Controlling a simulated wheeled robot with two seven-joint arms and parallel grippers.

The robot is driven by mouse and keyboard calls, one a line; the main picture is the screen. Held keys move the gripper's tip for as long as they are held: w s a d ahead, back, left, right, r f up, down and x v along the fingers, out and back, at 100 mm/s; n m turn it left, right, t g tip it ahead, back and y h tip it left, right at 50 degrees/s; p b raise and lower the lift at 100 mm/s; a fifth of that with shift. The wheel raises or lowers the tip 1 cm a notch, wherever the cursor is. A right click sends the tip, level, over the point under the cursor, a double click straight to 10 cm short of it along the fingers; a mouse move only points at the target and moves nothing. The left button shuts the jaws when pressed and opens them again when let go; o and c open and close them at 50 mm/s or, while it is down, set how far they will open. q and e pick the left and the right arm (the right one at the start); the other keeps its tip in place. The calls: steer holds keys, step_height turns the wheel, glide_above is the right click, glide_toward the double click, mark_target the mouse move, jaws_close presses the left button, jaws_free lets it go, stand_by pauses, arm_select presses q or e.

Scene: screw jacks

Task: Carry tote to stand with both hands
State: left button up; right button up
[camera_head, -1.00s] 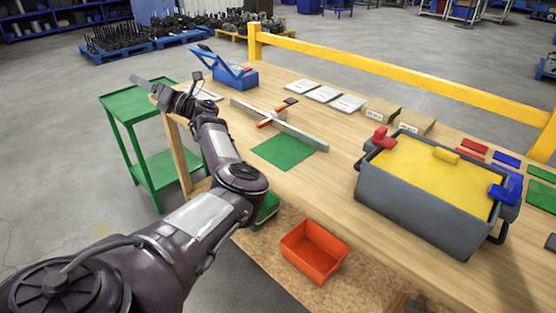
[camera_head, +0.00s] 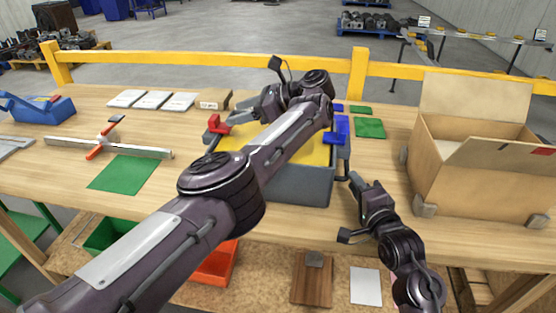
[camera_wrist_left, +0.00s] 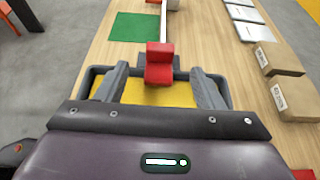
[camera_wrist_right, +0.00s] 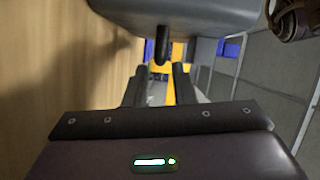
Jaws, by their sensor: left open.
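The grey tote (camera_head: 300,190) with a yellow top stands on the workbench. A red piece (camera_head: 216,124) is at its left end, and a blue piece (camera_head: 341,127) is at its right end. My left gripper (camera_head: 238,117) is open above the left end; in the left wrist view its fingers are either side of the red piece (camera_wrist_left: 159,64). My right gripper (camera_head: 356,181) is beside the tote's right end, close to its dark handle (camera_wrist_right: 162,45), with a gap between its fingers. Contact there cannot be told. My left arm hides part of the tote. A green stand (camera_head: 25,225) shows at the left edge.
An open cardboard box (camera_head: 470,190) stands right of the tote. A green mat (camera_head: 122,173), a metal bar with an orange clamp (camera_head: 100,146) and a blue toolbox (camera_head: 38,108) lie left. A yellow rail (camera_head: 200,60) runs behind. An orange bin (camera_head: 212,265) sits on the lower shelf.

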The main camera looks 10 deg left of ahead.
mark_target(218, 119)
arm_select(q)
steer(key=shift+a, duration=0.1)
steer(key=shift+x, duration=3.9)
arm_select(e)
steer(key=shift+x, duration=3.95)
arm_select(q)
steer(key=c, duration=0.6)
arm_select(e)
jaws_close()
arm_select(q)
jaws_close()
arm_select(e)
steer(key=shift+f, duration=0.1)
